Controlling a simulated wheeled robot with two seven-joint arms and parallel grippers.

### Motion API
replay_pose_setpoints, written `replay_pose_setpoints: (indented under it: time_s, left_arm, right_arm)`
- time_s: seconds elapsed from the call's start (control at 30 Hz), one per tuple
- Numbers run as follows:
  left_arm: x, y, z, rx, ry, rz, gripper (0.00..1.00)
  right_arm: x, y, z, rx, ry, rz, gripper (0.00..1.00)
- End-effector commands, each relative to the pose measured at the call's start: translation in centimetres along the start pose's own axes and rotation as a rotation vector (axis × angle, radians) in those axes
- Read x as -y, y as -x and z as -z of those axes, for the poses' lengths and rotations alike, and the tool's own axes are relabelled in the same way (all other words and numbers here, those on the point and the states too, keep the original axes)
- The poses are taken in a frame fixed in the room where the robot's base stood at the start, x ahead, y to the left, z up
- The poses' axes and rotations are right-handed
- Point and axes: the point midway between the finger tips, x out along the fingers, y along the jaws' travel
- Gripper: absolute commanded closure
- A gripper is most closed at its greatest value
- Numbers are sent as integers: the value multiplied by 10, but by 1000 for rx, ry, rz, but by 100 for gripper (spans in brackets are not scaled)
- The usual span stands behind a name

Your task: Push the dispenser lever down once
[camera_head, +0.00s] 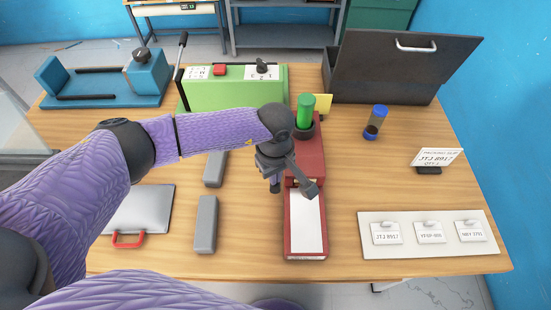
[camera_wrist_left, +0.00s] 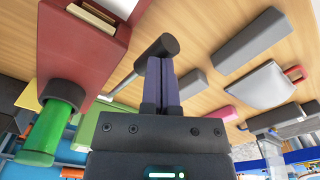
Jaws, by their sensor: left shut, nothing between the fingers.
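A red dispenser (camera_head: 310,160) with a green tube (camera_head: 305,112) stands at the table's middle; it also shows in the left wrist view (camera_wrist_left: 88,45). Its dark lever ends in a cylindrical handle (camera_head: 311,190), seen large in the left wrist view (camera_wrist_left: 163,46). My left gripper (camera_head: 275,187) is shut and empty, its fingers pointing down just left of the handle. In the left wrist view, the fingertips (camera_wrist_left: 160,62) appear right by the handle; I cannot tell whether they touch. Part of the lever is hidden behind my gripper. My right gripper is not in view.
A green machine (camera_head: 230,92) with a black lever stands behind my left arm. Grey blocks (camera_head: 206,222) and a clipboard-like plate (camera_head: 140,210) lie left.

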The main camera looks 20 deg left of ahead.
Motion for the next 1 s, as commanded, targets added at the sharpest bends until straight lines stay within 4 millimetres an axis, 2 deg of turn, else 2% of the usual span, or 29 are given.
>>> replay_pose_setpoints:
  time_s: [0.03,1.0]
  left_arm:
    - [0,-7,0,0,0,1,100]
    - [0,-75,0,-1,1,1,100]
  right_arm:
    - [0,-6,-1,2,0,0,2]
    - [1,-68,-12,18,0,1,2]
